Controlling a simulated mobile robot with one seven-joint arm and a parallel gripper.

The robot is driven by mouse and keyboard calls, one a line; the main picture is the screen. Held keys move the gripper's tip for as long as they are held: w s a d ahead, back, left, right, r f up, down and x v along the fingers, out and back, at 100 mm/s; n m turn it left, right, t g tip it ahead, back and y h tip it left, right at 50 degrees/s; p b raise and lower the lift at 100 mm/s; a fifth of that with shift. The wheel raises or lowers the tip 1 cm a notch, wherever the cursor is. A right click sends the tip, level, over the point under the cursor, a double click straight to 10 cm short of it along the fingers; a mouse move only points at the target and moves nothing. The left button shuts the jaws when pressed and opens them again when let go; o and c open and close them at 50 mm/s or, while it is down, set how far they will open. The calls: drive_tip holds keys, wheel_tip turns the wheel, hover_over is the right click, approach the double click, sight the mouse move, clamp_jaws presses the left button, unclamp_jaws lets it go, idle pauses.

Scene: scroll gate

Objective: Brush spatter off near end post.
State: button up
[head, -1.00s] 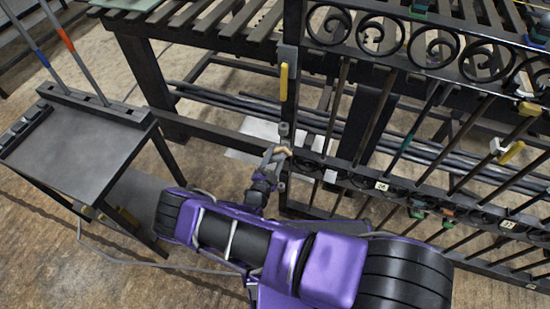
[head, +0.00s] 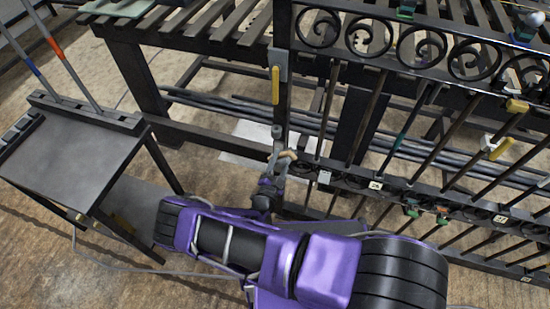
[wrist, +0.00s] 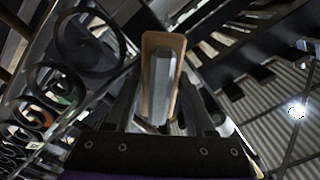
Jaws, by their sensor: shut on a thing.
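My gripper (head: 279,160) is at the post's lower part. It is shut on a brush with a tan wooden body (head: 289,155). In the wrist view the brush (wrist: 161,75) stands between the fingers, a tan block with a grey part on its face. Whether the bristles touch the post is hidden. I cannot make out spatter on the post.
The dark gate (head: 400,190) with scrolls and bars runs right from the post, with several coloured clamps on it. A slatted bench (head: 200,35) stands behind. A small dark table (head: 65,155) with two rods is at left. Floor between is open, with a cable.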

drive_tip(key=shift+w+d+r, duration=0.15)
drive_tip(key=shift+r, duration=0.35)
drive_tip(key=shift+w+a+f+b, duration=0.1)
drive_tip(key=shift+w+a+b, duration=0.2)
drive_tip(key=shift+a, duration=0.2)
drive_tip(key=shift+w+a+b, duration=0.15)
drive_tip(key=shift+a+b, duration=0.25)
drive_tip(key=shift+a, duration=0.1)
drive_tip(key=shift+w+a, duration=0.2)
drive_tip(key=shift+a, duration=0.2)
drive_tip(key=shift+c, duration=0.6)
drive_tip(key=shift+w+a+b, duration=0.2)
drive_tip(key=shift+a+b, duration=0.25)
drive_tip(key=shift+b, duration=0.05)
drive_tip(key=shift+r+p, duration=0.35)
drive_tip(key=shift+r, duration=0.35)
drive_tip(key=shift+s+d+f+p, duration=0.1)
drive_tip(key=shift+s+d+p, duration=0.25)
drive_tip(key=shift+d, duration=0.6)
drive_tip(key=shift+s+d+f+p, duration=0.15)
drive_tip(key=shift+s+d, duration=0.4)
drive_tip(key=shift+d, duration=0.4)
drive_tip(key=shift+r, duration=0.1)
drive_tip(key=shift+s, duration=0.1)
drive_tip(key=shift+v, duration=2.95)
